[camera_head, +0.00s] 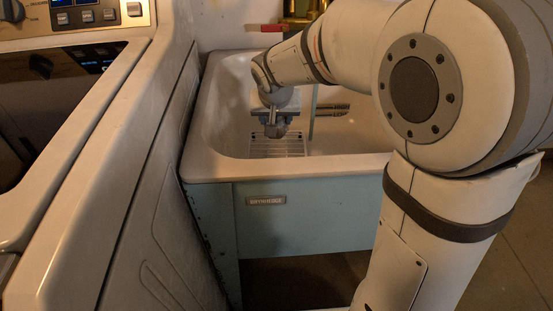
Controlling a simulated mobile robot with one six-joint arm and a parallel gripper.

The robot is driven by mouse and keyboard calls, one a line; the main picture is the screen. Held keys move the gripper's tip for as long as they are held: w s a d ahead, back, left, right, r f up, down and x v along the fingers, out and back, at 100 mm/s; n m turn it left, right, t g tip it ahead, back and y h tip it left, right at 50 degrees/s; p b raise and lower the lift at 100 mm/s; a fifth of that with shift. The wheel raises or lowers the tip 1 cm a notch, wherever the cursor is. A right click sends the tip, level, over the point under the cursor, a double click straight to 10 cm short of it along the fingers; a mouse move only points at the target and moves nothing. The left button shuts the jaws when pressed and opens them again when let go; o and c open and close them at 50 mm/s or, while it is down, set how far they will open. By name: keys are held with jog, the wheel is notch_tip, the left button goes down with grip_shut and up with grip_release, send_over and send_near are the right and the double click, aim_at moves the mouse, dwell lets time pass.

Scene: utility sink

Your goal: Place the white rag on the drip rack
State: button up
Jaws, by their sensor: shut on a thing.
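The drip rack (280,148) is a pale wire grid low in the sink basin. Its far part is hidden behind my gripper. My gripper (275,131) points down into the basin, over the far part of the rack. It is shut on a small pale bit of cloth, the white rag (272,117), which is mostly hidden by the jaws. I cannot tell whether the rag touches the rack.
The white sink (214,168) has a raised front rim and a blue-green cabinet (300,222) below. A thin upright edge (312,112) and dark slender items (333,109) lie right of my gripper. A white appliance (140,150) stands close on the left.

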notch_tip(320, 180, down, 9)
jog(key=b, duration=0.3)
jog(key=shift+f+b, duration=0.15)
jog(key=shift+b, duration=0.15)
jog(key=o, duration=1.1)
jog(key=p+v, duration=0.3)
jog(key=v, duration=0.4)
jog(key=shift+s+r, duration=0.1)
jog(key=shift+r, duration=0.25)
jog(key=shift+r, duration=0.1)
